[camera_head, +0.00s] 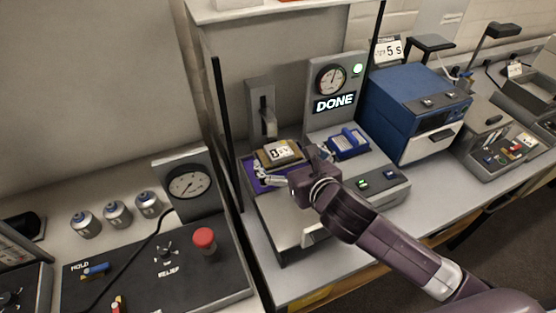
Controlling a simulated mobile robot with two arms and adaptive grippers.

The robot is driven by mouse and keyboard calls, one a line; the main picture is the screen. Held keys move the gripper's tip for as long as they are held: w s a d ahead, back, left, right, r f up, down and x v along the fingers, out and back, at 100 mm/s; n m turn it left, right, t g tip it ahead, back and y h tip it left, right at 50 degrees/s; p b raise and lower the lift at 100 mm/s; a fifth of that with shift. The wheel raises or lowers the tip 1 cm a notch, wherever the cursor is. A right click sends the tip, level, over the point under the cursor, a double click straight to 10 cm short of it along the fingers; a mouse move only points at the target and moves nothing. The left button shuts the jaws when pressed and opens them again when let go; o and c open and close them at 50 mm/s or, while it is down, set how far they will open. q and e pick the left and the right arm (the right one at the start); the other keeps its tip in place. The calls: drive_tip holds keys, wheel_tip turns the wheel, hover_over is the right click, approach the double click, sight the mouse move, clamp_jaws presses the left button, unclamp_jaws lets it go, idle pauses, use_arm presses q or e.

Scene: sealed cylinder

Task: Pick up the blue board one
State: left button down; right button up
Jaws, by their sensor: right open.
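My right gripper (268,180) is open at the front of a purple-blue tray (249,171) on the grey machine. A brown-yellow block with a white label (284,152) sits at this tray, just behind the gripper. The label's marking is too small to read surely. A blue framed piece (348,142) lies further right on the same machine, apart from the gripper. I cannot tell which of these blue pieces is board one. My gripper and wrist hide part of the tray. My left gripper is not in view.
A gauge panel with a lit DONE sign (334,102) stands behind the machine. A blue box-shaped device (415,105) stands to the right. A dark control panel (160,265) with a red knob (204,238) and several small canisters (117,214) are at left. A black post (228,135) rises left of the tray.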

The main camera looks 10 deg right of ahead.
sight(279, 149)
drive_tip(key=shift+w+f, duration=0.15)
drive_tip(key=shift+f, duration=0.55)
drive_tip(key=shift+x, duration=1.25)
drive_tip(key=x, duration=0.1)
drive_tip(key=p+x, duration=0.1)
drive_tip(key=x, duration=0.2)
drive_tip(key=shift+w+d+f+p, duration=0.2)
drive_tip(key=shift+d+p, duration=0.05)
drive_tip(key=shift+p, duration=0.05)
drive_tip(key=shift+w+a+f, duration=0.1)
drive_tip(key=shift+w+f, duration=0.1)
drive_tip(key=shift+w, duration=0.2)
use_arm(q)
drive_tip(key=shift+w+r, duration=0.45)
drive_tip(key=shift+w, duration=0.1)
use_arm(e)
drive_tip(key=c, duration=1.3)
drive_tip(key=shift+r, duration=0.1)
